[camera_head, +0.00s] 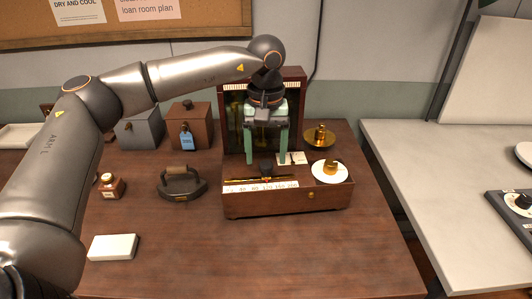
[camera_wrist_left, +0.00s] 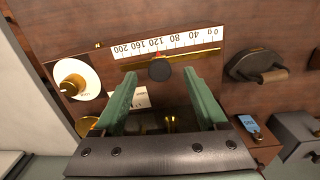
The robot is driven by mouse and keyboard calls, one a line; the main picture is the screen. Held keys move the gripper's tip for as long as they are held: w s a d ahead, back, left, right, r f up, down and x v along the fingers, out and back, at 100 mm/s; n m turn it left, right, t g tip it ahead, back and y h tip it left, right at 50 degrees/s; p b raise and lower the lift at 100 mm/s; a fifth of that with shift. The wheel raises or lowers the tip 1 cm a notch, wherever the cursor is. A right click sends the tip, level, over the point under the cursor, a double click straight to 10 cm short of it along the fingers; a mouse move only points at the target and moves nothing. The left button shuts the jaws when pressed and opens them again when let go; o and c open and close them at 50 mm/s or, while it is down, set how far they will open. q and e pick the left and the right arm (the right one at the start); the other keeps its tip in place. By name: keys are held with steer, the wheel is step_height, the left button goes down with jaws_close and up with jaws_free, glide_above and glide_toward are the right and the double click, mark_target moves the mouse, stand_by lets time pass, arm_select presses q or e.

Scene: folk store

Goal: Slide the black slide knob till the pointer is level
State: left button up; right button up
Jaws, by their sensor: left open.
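The black slide knob (camera_head: 266,167) sits on a thin brass rail behind a white number scale (camera_head: 262,187) on the front of a wooden box (camera_head: 290,204). In the left wrist view the knob (camera_wrist_left: 160,69) is near the scale's middle, with a small red mark beside it. My left gripper (camera_head: 266,160) points down at the knob with green fingers. It is open; the wrist view shows the fingertips (camera_wrist_left: 158,79) on either side of the knob, with gaps. I cannot tell contact or height exactly. The pointer is not clearly visible; my gripper hides part of the glass-fronted upright case (camera_head: 234,110). My right gripper is not in view.
A brass knob on a white dial (camera_head: 330,172) is on the box's right. A brass pan (camera_head: 319,137) stands behind it. The front table is clear.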

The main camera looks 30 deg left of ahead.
arm_select(q)
steer(key=shift+r+p, duration=1.6)
steer(key=shift+r, duration=0.55)
steer(key=shift+f, duration=0.1)
